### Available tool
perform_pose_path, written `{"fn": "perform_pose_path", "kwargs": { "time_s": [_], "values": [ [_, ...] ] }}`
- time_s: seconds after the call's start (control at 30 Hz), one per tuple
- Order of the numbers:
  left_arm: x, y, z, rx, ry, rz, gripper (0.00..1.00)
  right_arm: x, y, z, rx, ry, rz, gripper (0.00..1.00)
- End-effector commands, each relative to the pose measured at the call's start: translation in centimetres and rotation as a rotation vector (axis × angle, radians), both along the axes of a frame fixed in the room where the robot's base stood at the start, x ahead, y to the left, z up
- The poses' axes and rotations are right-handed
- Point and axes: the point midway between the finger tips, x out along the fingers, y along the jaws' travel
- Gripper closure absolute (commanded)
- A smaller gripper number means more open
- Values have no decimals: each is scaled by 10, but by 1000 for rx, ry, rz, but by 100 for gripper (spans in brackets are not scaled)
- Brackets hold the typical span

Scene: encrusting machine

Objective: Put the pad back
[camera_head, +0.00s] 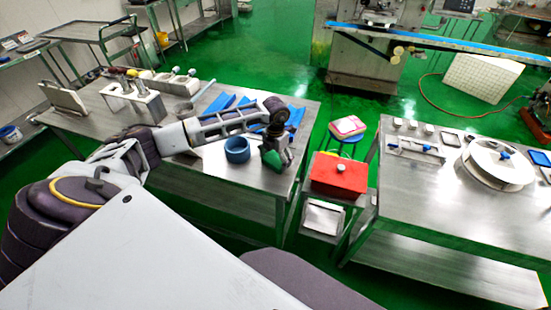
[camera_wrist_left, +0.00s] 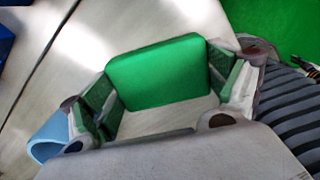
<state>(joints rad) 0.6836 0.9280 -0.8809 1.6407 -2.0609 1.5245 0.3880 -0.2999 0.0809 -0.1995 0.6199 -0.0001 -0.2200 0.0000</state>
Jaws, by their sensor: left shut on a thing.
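My left gripper (camera_head: 277,154) is over the right front corner of the left steel table. It is shut on a green pad (camera_wrist_left: 158,72), which sits between its two fingers in the left wrist view. In the head view only part of the pad (camera_head: 270,161) shows at the fingers. The pad is close to the tabletop; I cannot tell whether it touches it. My right gripper is not in view.
A blue ring (camera_head: 237,150) stands just left of the gripper, with blue pieces (camera_head: 220,104) behind. The left steel table (camera_head: 232,176) ends just right of the gripper. A red box (camera_head: 338,175) and a second steel table (camera_head: 420,190) stand across the gap.

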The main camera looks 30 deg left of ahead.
Motion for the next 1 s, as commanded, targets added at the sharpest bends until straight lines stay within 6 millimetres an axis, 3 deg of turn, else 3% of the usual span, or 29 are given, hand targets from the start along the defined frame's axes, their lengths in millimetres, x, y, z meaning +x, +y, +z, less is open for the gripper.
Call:
{"fn": "perform_pose_path", "kwargs": {
  "time_s": [0.1,0.13,0.2,0.67,1.0],
  "values": [
    [-1,0,-2,-1,3,0,30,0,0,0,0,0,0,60],
    [-1,0,-2,-1,3,0,7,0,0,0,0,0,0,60],
    [-1,0,-2,-1,3,-1,0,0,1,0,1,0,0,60],
    [0,0,1,-1,1,-1,0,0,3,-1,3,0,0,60],
    [0,0,29,0,-1,-2,0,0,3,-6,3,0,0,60]
  ]
}}
